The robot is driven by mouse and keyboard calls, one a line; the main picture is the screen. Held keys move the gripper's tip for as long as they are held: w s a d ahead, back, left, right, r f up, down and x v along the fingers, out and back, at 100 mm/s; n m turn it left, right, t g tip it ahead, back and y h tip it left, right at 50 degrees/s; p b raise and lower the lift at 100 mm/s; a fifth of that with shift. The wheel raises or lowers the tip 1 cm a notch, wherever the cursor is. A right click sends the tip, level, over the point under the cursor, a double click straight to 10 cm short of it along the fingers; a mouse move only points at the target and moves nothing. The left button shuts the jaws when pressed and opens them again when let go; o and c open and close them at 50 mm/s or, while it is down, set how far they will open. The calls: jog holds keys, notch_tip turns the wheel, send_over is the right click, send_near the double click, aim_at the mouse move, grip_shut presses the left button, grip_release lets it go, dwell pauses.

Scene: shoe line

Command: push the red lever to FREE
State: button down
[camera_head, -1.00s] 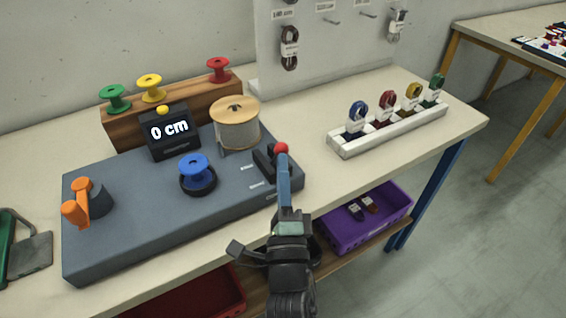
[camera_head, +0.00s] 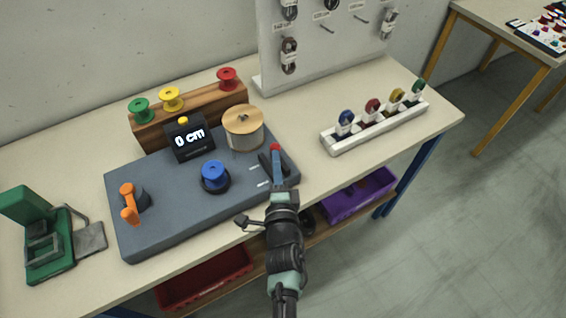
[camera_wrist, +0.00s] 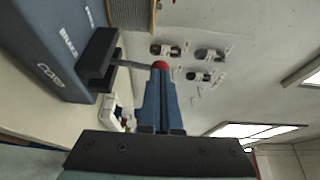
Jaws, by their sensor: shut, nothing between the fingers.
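The lever's red knob (camera_head: 275,147) is at the right end of the grey-blue base plate (camera_head: 155,222), beside its black bracket (camera_head: 265,164). In the wrist view the red knob (camera_wrist: 160,66) shows at the end of a thin rod from the black bracket (camera_wrist: 98,62). My gripper (camera_head: 276,158) is shut and empty, its blue fingertips right at the knob. In the wrist view the shut fingers (camera_wrist: 158,80) overlap the knob's near side; whether they touch it I cannot tell. White labels lie beside the bracket, too small to read in the head view; "BRAKE" shows in the wrist view.
A wooden-topped spool (camera_head: 243,128) stands close behind the lever. A display (camera_head: 190,140) reads 0 cm. A white rack (camera_head: 372,130) stands to the right, with bare tabletop between.

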aim_at(271, 149)
jog(key=shift+w+a+r+n+g+p, duration=0.2)
jog(key=shift+w+r+g+p, duration=0.2)
jog(key=shift+p, duration=0.95)
jog(key=shift+w+a+r+n+g+p, duration=0.1)
jog(key=shift+w+r+n+g+p, duration=0.25)
jog(key=shift+p, duration=1)
jog(key=g+p, duration=0.1)
jog(key=w+p, duration=0.1)
jog(key=p, duration=0.1)
jog(key=shift+a+r+g+h, duration=0.2)
jog(key=shift+a+g+h, duration=0.1)
jog(key=shift+a+g, duration=0.05)
jog(key=shift+w+a+f+n+g+p, duration=0.1)
jog(key=shift+w+a+n+g+p, duration=0.35)
jog(key=shift+g+p, duration=0.2)
jog(key=shift+w+a+f+g+h, duration=0.15)
jog(key=shift+w+a+g+h, duration=0.15)
jog(key=shift+w+g, duration=0.25)
jog(key=shift+f+b, duration=0.2)
jog(key=shift+b, duration=0.15)
jog(key=shift+w+a+b, duration=0.15)
jog(key=shift+w+b, duration=0.15)
jog(key=shift+w, duration=0.1)
jog(key=shift+r, duration=0.1)
jog(key=shift+r, duration=0.1)
